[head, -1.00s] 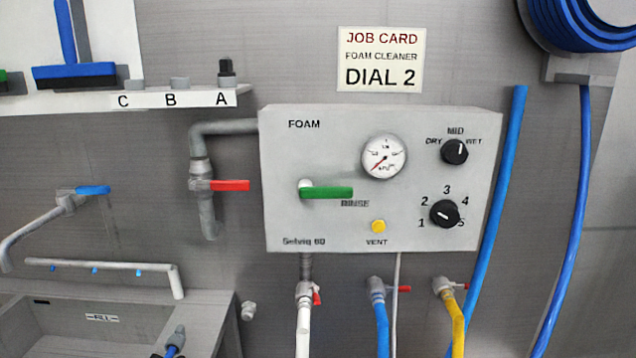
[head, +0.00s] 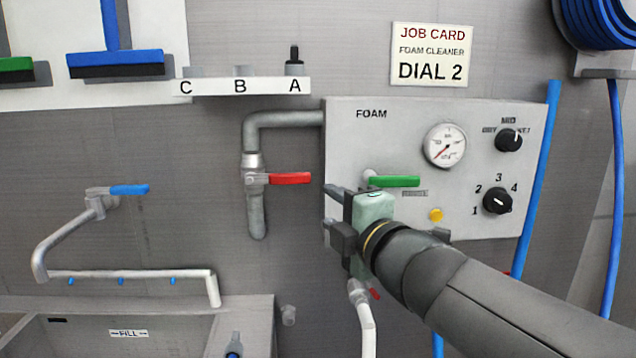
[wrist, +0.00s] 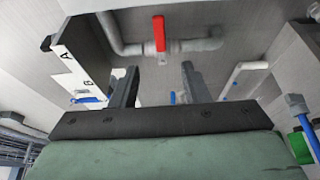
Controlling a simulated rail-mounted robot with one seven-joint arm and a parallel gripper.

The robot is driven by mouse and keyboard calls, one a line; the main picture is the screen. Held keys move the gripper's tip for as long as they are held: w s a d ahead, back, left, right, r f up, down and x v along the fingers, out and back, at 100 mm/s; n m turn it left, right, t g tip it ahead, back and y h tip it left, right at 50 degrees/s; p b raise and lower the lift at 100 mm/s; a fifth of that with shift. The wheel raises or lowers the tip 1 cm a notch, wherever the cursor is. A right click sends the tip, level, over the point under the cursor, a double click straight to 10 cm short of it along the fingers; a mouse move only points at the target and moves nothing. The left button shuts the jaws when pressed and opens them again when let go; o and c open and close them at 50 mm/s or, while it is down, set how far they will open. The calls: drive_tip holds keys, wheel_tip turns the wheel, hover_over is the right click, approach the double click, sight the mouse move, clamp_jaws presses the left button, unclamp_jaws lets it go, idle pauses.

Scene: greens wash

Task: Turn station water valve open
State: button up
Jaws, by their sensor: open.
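The valve with a red lever (head: 290,179) sits on the grey pipe (head: 256,213) left of the foam panel. The lever points right, crosswise to the vertical pipe. The lever also shows in the wrist view (wrist: 159,33), beyond and between my fingers. My gripper (head: 329,211) is open and empty, to the right of and a little below the lever in the head view, apart from it. Its two fingers also show in the wrist view (wrist: 158,70).
The foam panel (head: 345,140) with a green lever (head: 394,181), gauge (head: 445,145) and dial (head: 497,201) is partly behind my gripper and arm. A shelf marked A, B, C (head: 218,87) is above the valve. A sink (head: 240,310) is at lower left.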

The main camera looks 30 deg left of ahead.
sight(294, 180)
drive_tip(key=p+x, duration=0.2)
drive_tip(key=x, duration=1.5)
drive_tip(key=shift+w, duration=0.25)
clamp_jaws()
